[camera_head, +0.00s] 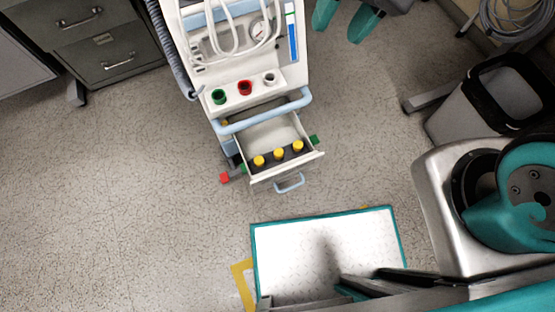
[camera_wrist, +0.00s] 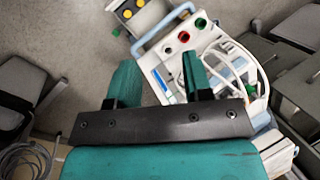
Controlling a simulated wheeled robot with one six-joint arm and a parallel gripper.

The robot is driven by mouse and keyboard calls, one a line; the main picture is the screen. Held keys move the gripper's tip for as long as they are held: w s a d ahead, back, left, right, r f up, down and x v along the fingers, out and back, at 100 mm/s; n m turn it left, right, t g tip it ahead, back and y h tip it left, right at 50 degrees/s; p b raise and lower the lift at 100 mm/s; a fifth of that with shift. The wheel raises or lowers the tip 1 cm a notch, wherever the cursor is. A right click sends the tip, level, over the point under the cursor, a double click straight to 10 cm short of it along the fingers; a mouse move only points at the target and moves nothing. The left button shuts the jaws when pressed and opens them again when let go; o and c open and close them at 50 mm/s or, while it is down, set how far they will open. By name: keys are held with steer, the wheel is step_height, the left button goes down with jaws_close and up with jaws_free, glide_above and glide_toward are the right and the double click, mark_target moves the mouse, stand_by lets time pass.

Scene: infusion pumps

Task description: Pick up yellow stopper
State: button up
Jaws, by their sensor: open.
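Three yellow stoppers stand in a row in a dark holder in the open drawer (camera_head: 314,157) of the white pump cart: a left one (camera_head: 259,161), a middle one (camera_head: 278,154) and a right one (camera_head: 298,146). In the wrist view yellow stoppers (camera_wrist: 127,13) show at the top, partly cut off by the frame edge. My gripper (camera_head: 339,32) is at the top of the head view, right of the cart and well apart from the stoppers. Its two teal fingers are spread and empty, and the wrist view shows the gap between them (camera_wrist: 158,62).
A blue drawer handle (camera_head: 289,183) sticks out in front. A grey bin (camera_head: 470,110) stands right, cabinets (camera_head: 100,40) left. Floor left of the cart is clear.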

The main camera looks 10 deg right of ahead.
steer(key=w+a+f+m+b, duration=0.1)
steer(key=w+f+m+b, duration=0.15)
steer(key=f+b, duration=0.6)
steer(key=w+a+f+m+g+b, duration=0.15)
steer(key=f+m+b, duration=0.25)
steer(key=f, duration=1)
steer(key=w+f+m+b, duration=0.2)
steer(key=f+m+b, duration=0.3)
steer(key=f, duration=0.6)
steer(key=b, duration=0.7)
glide_above(279, 152)
steer(key=d, duration=0.1)
steer(key=shift+n, duration=0.45)
steer(key=f, duration=1.1)
steer(key=shift+w+d, duration=0.1)
steer(key=shift+w, duration=0.3)
steer(key=b+x, duration=0.4)
steer(key=x, duration=0.1)
steer(key=shift+w+d+f+b, duration=0.2)
steer(key=shift+d+f+b, duration=0.1)
steer(key=shift+d+b, duration=0.1)
steer(key=shift+a+r, duration=0.1)
steer(key=shift+r, duration=0.05)
steer(key=c, duration=0.8)
